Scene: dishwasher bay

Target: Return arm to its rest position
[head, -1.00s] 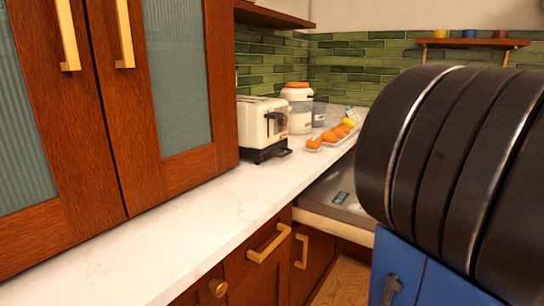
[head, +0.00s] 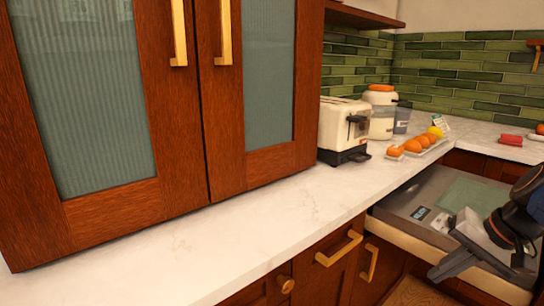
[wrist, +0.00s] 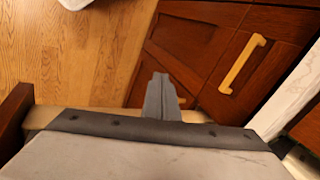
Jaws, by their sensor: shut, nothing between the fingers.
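My gripper (head: 436,276) is at the lower right of the head view, in front of the pulled-out metal-topped unit with a pale rim (head: 412,228). Its grey fingers are together and hold nothing. In the wrist view the shut fingers (wrist: 159,82) point out over the wood floor, beside the brown cabinet fronts. Part of my arm is cut off by the right edge of the head view.
A white counter (head: 215,228) runs below a glass-door cabinet (head: 255,75). A toaster (head: 340,128), a white jar (head: 382,120) and a tray of orange food (head: 418,143) stand at its back. Wood floor (wrist: 60,60) is mostly open; a white object (wrist: 75,4) lies at its edge.

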